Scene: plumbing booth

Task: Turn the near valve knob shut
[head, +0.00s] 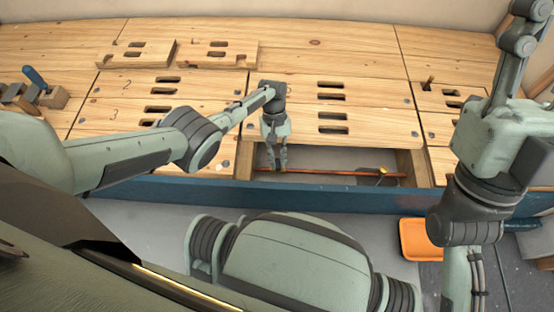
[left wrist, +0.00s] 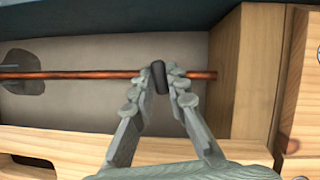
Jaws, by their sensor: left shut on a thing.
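A copper pipe (head: 330,173) runs left to right in an open bay at the bench's front edge. It also crosses the left wrist view (left wrist: 80,75). My left gripper (head: 273,168) reaches down at the pipe's left part. In the left wrist view, my left gripper's fingertips (left wrist: 161,80) are shut on a small dark knob (left wrist: 160,76) at the pipe. The knob's turned position is hard to tell. A second, brass-coloured fitting (head: 382,172) sits near the pipe's right end. My right arm stands at the right; its gripper is out of view.
Wooden walls (left wrist: 236,70) close to the gripper bound the bay. Slotted wooden panels (head: 330,91) cover the bench behind it. A blue-handled tool (head: 35,77) lies at far left. An orange tray (head: 420,240) is on the floor at right.

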